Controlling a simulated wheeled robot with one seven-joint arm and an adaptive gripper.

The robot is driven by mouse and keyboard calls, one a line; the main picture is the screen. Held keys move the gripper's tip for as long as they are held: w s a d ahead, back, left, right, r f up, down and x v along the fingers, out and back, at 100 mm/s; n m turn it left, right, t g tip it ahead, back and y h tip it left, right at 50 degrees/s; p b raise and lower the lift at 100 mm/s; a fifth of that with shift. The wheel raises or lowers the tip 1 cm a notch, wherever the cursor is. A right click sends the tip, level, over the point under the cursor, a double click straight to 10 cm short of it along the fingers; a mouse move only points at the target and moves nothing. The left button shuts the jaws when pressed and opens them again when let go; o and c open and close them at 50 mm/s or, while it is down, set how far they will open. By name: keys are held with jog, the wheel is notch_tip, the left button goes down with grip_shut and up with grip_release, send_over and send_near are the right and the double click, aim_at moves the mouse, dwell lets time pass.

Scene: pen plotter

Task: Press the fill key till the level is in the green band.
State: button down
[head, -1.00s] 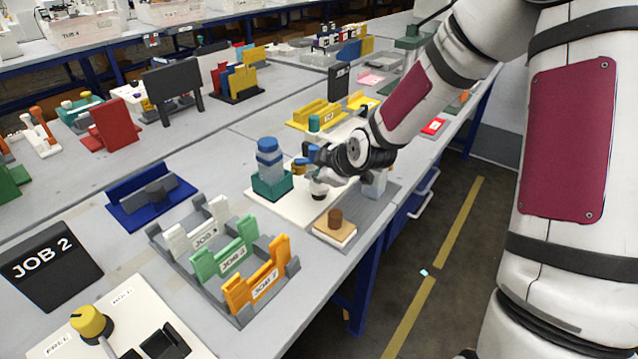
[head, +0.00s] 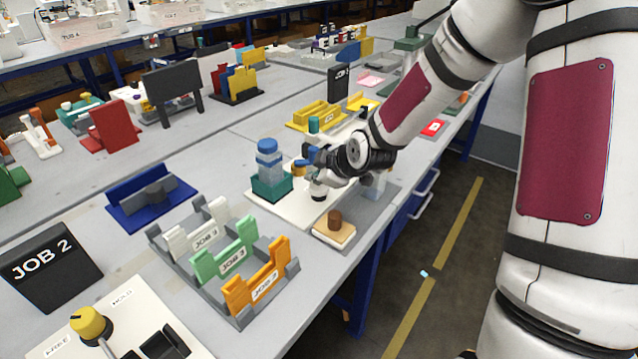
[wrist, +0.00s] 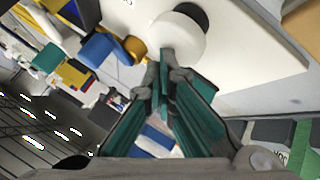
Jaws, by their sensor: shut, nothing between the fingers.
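A bottle-like container (head: 269,165) with a blue top stands in a teal holder (head: 272,186) on a white board (head: 295,208). Its level and any green band are too small to make out. My gripper (head: 318,164) is right of the container, above the board. In the wrist view my gripper (wrist: 165,65) is shut and empty. Its tips are at the edge of a round white key-like part (wrist: 176,38) with a dark part behind it. I cannot tell whether they touch. The same part seems to show below my gripper in the head view (head: 318,188), partly covered.
A blue and yellow part (wrist: 100,48) is close to the fingers. A wooden block with a brown knob (head: 335,228) sits in front on a grey mat. A rack of JOB holders (head: 222,262) and a JOB 2 sign (head: 50,265) stand at the left.

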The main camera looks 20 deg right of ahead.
aim_at(317, 187)
jog(key=shift+r+p, duration=0.55)
jog(key=shift+r, duration=0.3)
jog(key=shift+r+p, duration=1.95)
jog(key=shift+r, duration=0.6)
